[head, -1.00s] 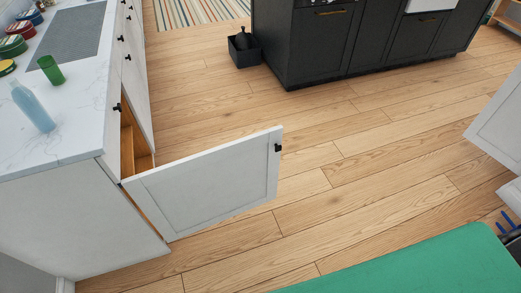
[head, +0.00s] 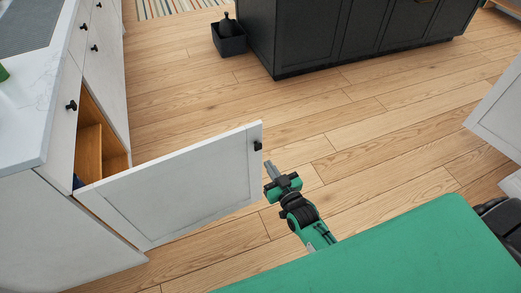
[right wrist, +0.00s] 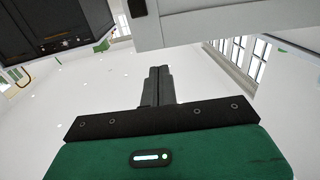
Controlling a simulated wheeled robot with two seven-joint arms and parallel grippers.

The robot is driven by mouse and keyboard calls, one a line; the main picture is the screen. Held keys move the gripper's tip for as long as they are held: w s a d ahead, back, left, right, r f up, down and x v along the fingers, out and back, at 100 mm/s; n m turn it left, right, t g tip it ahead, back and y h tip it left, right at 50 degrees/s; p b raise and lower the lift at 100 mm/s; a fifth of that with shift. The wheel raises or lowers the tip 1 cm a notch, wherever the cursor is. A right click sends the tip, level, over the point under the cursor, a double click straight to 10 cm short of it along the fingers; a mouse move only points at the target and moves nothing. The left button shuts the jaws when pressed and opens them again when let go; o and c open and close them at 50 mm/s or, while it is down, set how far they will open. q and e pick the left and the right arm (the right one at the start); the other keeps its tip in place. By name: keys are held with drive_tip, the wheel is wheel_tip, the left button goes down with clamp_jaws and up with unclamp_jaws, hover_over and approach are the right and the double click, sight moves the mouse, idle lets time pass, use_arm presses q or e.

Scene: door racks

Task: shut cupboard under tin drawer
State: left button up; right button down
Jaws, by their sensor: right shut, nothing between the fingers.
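The white cupboard door (head: 175,190) stands open, swung out from the left counter across the floor. A small black knob (head: 258,146) is near its free upper corner. Behind it the wooden cupboard interior (head: 90,150) shows under a white drawer front with a black knob (head: 71,105). My right gripper (head: 269,167) is shut and empty, just right of the door's free edge, near the knob; I cannot tell if it touches. In the right wrist view the shut fingers (right wrist: 158,72) point toward the door (right wrist: 200,22), which spans the top. My left gripper is out of view.
The white countertop (head: 45,115) runs along the left. A dark island (head: 340,35) stands at the back, with a black bin (head: 229,40) beside it. Another white panel (head: 500,115) juts in at the right. The wooden floor (head: 330,120) between is clear.

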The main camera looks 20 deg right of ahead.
sight(248, 133)
drive_tip(key=w, duration=0.4)
drive_tip(key=w+a, duration=0.1)
drive_tip(key=w, duration=0.8)
drive_tip(key=shift+w+a+f, duration=0.1)
drive_tip(key=shift+w+a, duration=0.1)
drive_tip(key=shift+a, duration=0.15)
drive_tip(key=shift+w+p, duration=0.1)
drive_tip(key=shift+p, duration=0.2)
